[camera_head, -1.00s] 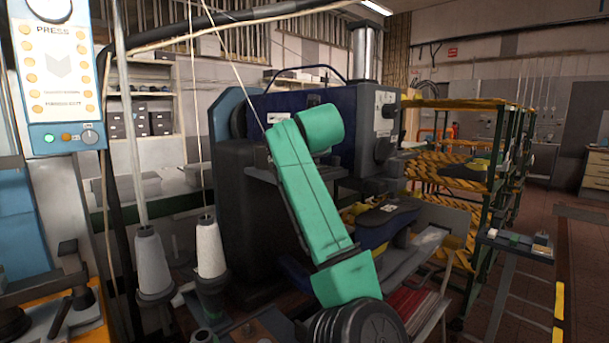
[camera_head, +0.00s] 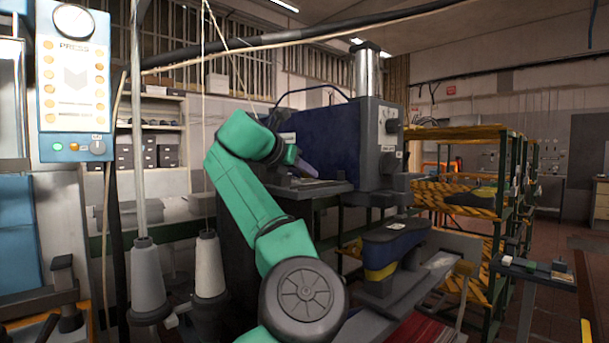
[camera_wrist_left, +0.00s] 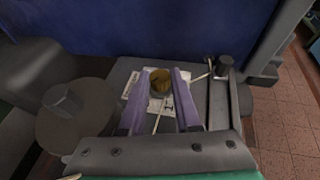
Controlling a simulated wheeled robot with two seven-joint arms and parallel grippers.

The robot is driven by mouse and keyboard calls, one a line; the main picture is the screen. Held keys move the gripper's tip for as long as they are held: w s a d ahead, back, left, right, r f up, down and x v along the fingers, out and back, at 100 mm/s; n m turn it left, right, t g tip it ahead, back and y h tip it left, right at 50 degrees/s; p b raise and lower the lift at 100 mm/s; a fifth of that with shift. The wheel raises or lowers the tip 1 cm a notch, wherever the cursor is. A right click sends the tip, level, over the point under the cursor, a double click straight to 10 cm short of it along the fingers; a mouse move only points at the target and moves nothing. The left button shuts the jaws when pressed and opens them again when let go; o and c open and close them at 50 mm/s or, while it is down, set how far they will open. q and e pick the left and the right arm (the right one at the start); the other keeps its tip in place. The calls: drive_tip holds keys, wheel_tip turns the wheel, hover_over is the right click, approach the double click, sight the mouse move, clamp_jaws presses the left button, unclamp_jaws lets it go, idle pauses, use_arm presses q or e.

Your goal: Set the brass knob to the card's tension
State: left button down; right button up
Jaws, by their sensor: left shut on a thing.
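The brass knob (camera_wrist_left: 160,80) shows in the left wrist view as a short round brass-coloured top on a grey ledge. A white printed plate or paper (camera_wrist_left: 163,104) lies around its base; its marks are too small to read. My left gripper (camera_wrist_left: 164,74) has its two purple fingers on either side of the knob, shut on it. In the head view my left gripper (camera_head: 303,165) reaches over the ledge of the blue machine (camera_head: 335,135), and the knob is hidden there. I cannot make out which paper is the tension card. My right gripper is not in view.
A dark post (camera_wrist_left: 224,66) stands right of the knob, with a pale thread running by it. A blue shoe last (camera_head: 395,238) stands below the machine. Thread cones (camera_head: 208,265) stand at left. A press panel (camera_head: 75,85) hangs at upper left. Yellow-black racks (camera_head: 460,190) stand behind right.

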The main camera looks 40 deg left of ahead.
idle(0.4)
use_arm(q)
drive_tip(key=c, duration=0.6)
unclamp_jaws()
